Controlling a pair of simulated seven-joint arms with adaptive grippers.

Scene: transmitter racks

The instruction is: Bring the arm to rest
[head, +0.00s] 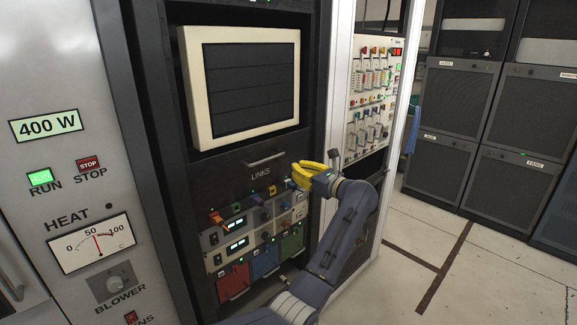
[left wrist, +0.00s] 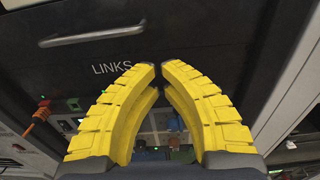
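My left gripper (head: 294,172) has yellow fingers and reaches in from the bottom of the head view. It is in front of the dark rack, just right of the LINKS label (head: 261,175) and above the right part of the links panel (head: 240,231). In the left wrist view the fingertips (left wrist: 160,67) are drawn together with only a narrow gap, and nothing shows between them. The LINKS label and a drawer handle (left wrist: 92,36) lie beyond the tips. My right gripper is not in view.
A framed dark screen (head: 247,84) is above the panel. A white switch panel (head: 372,95) with several coloured levers stands to the right. A grey cabinet with a HEAT gauge (head: 93,244) is at the left. Open floor (head: 480,265) lies to the right.

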